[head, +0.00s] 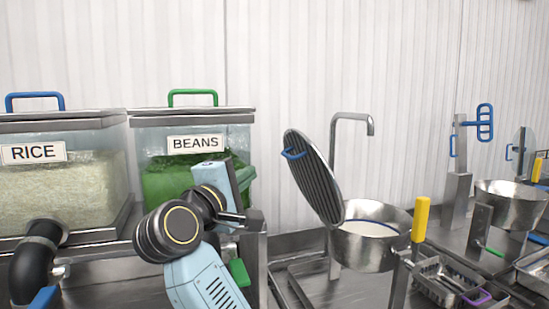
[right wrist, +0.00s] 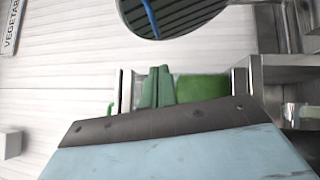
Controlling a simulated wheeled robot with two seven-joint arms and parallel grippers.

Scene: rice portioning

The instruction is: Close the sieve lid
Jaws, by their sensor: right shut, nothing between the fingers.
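The sieve lid (head: 322,180) is a round, dark ribbed disc with a blue handle (head: 293,153). It stands steeply tilted up at the left rim of the metal sieve pot (head: 365,253), which is open and has pale contents. The lid also shows at the top of the right wrist view (right wrist: 190,18), with its blue handle (right wrist: 150,18). My right gripper (head: 249,176) is left of the lid, in front of the beans bin, apart from the lid. Its green fingers (right wrist: 158,87) are together and empty. My left gripper is not in view.
The rice bin (head: 60,195) and beans bin (head: 160,150) stand on the left. A yellow handle (head: 420,220) rises at the pot's right side. A bent metal pipe (head: 352,116) stands behind the lid. A second pot (head: 510,205) is farther right.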

